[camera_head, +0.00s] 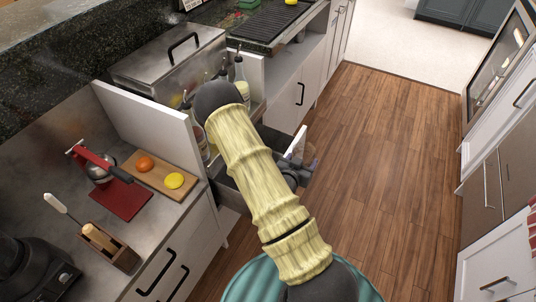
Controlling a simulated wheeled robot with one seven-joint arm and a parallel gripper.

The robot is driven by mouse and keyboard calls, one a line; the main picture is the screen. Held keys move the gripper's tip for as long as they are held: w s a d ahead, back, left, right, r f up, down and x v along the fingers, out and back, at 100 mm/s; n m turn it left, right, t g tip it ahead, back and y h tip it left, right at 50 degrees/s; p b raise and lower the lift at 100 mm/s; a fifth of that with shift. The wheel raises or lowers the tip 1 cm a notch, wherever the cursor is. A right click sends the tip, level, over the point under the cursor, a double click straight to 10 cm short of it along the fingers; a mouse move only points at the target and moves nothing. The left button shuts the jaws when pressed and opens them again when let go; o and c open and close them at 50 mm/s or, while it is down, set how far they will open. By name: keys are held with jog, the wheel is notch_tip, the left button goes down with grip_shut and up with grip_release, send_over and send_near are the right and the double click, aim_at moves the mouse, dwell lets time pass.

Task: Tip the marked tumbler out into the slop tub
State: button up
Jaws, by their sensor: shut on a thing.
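My gripper (297,167) is at the far end of my arm, past the counter front and above the floor side. It is small in view and partly hidden by my own wrist. It is shut on a small see-through, purplish thing (313,163), which seems to be the tumbler. Its mark, its contents and its exact tilt cannot be made out. A dark grey open-topped space (228,194) shows beside my arm, below the counter top. I cannot tell whether it is the slop tub or an open drawer; my arm hides much of it.
On the left counter are a red citrus press (118,195), a wooden board (151,172) with an orange and a lemon, and a wooden caddy (108,246). Bottles (241,77) stand behind my arm, near a lidded steel box (168,65). The wooden floor (390,170) at right is clear.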

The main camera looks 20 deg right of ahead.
aim_at(307, 143)
notch_tip(307, 143, up, 6)
jog(key=p, duration=0.4)
jog(key=shift+r+p, duration=0.15)
jog(key=shift+p, duration=0.15)
jog(key=w+a+r+n+t+y, duration=0.1)
jog(key=w+a+n+t+y, duration=0.15)
jog(key=a, duration=0.45)
jog(key=w+a+r+n+t+y+p, duration=0.1)
jog(key=w+a+r+n+y, duration=0.1)
jog(key=w+a, duration=0.35)
jog(key=w+a+r+n+t+y, duration=0.1)
jog(key=w+a+n+t+y, duration=0.15)
jog(key=a, duration=0.65)
jog(key=s+r+n+y+p, duration=0.3)
jog(key=r+p, duration=0.8)
jog(key=p, duration=0.9)
jog(key=shift+d+r+y, duration=0.3)
jog(key=shift+r+y, duration=0.05)
jog(key=shift+y, duration=0.45)
jog(key=shift+s+f, duration=0.1)
jog(key=shift+s, duration=0.05)
